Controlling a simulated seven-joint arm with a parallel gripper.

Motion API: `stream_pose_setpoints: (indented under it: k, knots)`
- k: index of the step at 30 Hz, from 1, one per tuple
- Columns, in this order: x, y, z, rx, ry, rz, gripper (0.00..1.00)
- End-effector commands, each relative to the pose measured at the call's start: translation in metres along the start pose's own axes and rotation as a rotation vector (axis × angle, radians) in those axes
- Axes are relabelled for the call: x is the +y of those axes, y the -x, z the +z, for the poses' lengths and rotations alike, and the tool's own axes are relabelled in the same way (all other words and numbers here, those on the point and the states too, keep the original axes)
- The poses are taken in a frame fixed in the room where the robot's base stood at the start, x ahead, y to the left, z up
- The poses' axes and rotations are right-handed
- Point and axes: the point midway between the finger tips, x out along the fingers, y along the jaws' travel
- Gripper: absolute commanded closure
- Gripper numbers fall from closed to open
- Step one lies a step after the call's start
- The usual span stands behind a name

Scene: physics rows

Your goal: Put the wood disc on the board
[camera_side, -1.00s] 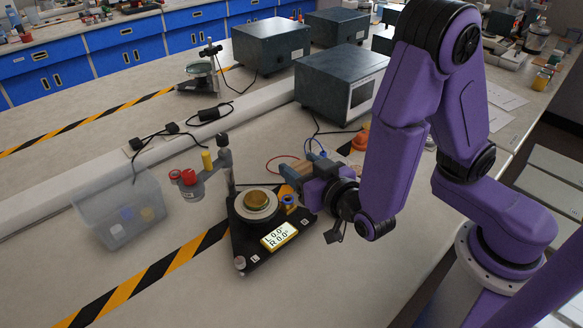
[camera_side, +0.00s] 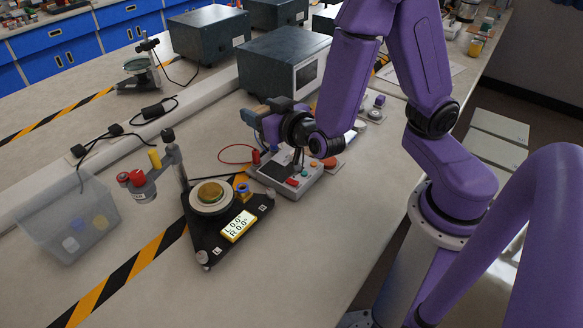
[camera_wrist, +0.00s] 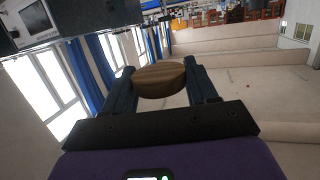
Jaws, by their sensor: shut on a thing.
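My gripper (camera_wrist: 160,85) is shut on the wood disc (camera_wrist: 160,79), a brown striped round piece held between the two dark fingers in the wrist view. In the side view my gripper (camera_side: 258,112) is raised over the work area, pointing left, behind a light grey panel (camera_side: 282,182) with coloured buttons and knobs. A black three-cornered base (camera_side: 222,232) with a round plate, a yellow-green round top and a yellow display stands left of the panel. I cannot tell which of these is the board.
A clear bin (camera_side: 68,222) with small items stands at the left. A dark instrument box (camera_side: 290,68) is behind my gripper. Wires lie near the panel. The table front is clear.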

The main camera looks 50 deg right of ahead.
Motion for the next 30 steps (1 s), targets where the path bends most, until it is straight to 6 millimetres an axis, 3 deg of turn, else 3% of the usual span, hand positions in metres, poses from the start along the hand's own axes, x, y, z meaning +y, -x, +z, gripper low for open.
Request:
stream_pose_setpoints:
  k: [3,9,16,23,30]
  knots:
    - [0.023,-0.018,-0.015,0.002,-0.009,0.022,0.71]
    - [0.049,-0.035,-0.03,0.0,-0.009,0.035,0.71]
    - [0.057,-0.039,-0.036,-0.001,-0.007,0.036,0.71]
    - [0.035,-0.028,-0.023,-0.003,0.001,0.017,0.71]
    - [-0.011,0.009,0.006,-0.001,0.009,-0.017,0.71]
